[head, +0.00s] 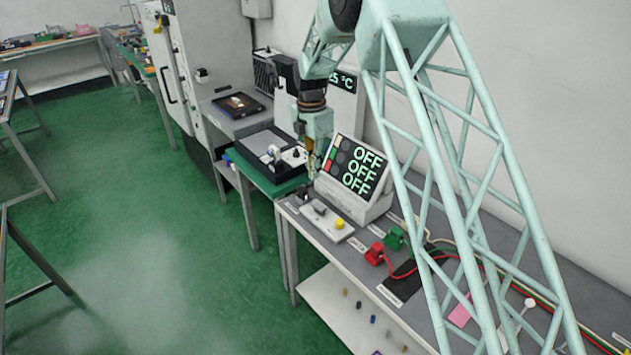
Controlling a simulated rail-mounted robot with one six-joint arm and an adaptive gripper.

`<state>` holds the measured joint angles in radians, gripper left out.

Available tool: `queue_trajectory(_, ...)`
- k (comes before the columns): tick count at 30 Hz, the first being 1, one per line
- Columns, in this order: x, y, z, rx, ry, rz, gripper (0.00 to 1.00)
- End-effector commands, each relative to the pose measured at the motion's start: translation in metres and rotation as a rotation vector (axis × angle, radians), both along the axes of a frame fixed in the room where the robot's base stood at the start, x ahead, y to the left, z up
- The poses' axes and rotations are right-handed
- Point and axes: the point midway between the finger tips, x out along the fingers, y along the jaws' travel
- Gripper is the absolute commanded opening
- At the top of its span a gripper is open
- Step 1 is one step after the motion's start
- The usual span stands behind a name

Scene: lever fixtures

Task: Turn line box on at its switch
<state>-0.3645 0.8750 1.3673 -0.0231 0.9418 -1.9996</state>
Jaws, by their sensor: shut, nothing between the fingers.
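My gripper (311,168) is shut and empty. It points down beside the left edge of a white sloped display box (352,196), whose dark screen reads OFF on three lines. Whether it touches the box cannot be told. In front of the display lies a flat white box (326,221) with a dark switch-like part and a yellow button (340,224). The labels are too small to read, so I cannot tell which thing is the line box.
The grey bench (333,250) also carries red (375,253) and green (395,238) clamp-like parts, cables and a pink piece (461,310). A white lower shelf (335,310) holds several small pieces. A tall grey cabinet (185,70) stands at the back. Green floor is open at left.

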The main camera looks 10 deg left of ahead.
Motion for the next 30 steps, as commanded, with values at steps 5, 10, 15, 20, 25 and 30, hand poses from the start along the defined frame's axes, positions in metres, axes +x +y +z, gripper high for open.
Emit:
queue_trajectory(5,0.002,0.002,0.014,0.0,-0.001,0.0,0.0)
queue_trajectory(10,0.003,0.003,0.018,0.001,-0.001,0.0,0.0)
queue_trajectory(15,0.003,0.003,0.018,0.0,0.0,0.0,0.0)
queue_trajectory(20,0.003,0.003,0.017,0.0,0.0,0.0,0.0)
queue_trajectory(25,0.001,0.0,0.023,0.001,-0.003,-0.013,0.0)
queue_trajectory(30,-0.004,-0.009,0.04,0.003,-0.012,-0.059,0.0)
